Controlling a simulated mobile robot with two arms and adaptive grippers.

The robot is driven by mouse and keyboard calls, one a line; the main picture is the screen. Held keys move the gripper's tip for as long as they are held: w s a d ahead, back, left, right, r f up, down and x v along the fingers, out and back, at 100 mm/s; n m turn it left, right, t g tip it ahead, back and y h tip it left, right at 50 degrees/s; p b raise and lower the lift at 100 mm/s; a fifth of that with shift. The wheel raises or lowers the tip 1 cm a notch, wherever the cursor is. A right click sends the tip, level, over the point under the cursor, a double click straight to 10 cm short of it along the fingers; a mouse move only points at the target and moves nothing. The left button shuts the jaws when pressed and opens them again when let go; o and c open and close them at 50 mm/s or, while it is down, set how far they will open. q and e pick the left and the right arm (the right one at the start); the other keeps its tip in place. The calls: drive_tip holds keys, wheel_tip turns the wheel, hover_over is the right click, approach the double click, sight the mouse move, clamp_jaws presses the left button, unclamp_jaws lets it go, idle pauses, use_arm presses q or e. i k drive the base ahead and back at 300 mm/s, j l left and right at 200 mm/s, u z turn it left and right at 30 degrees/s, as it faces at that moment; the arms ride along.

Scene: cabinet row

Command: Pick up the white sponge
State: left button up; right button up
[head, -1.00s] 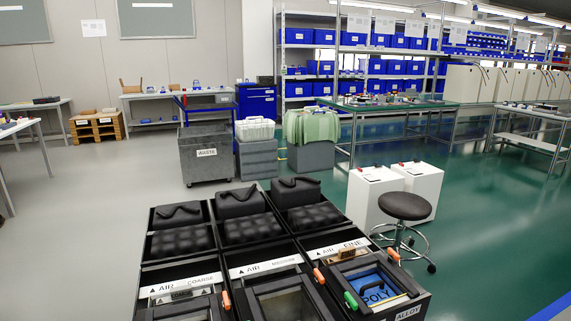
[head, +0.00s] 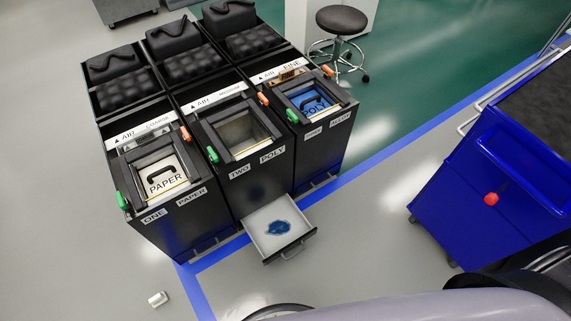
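A small white block (head: 157,299) lies on the grey floor at the lower left in the head view. It looks like the white sponge, but it is too small to be sure. It is left of the blue floor line and in front of the left black cabinet. Nothing is touching it. Neither of my grippers is in view.
Three black cabinets (head: 255,183) stand in a row. An open drawer (head: 257,222) with a blue stain juts from the middle one. A blue cart (head: 480,190) stands at the right and a stool (head: 342,20) behind. The left floor is clear.

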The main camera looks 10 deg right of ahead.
sight(159, 299)
drive_tip(key=k+z, duration=0.15)
drive_tip(key=k, duration=0.3)
drive_tip(key=k+l+z, duration=0.15)
drive_tip(key=k, duration=0.35)
drive_tip(key=u, duration=0.4)
drive_tip(key=i+j+u, duration=0.1)
drive_tip(key=u, duration=1)
drive_tip(key=j+z, duration=0.15)
drive_tip(key=z, duration=0.85)
drive_tip(key=k+j, duration=0.1)
drive_tip(key=k, duration=0.2)
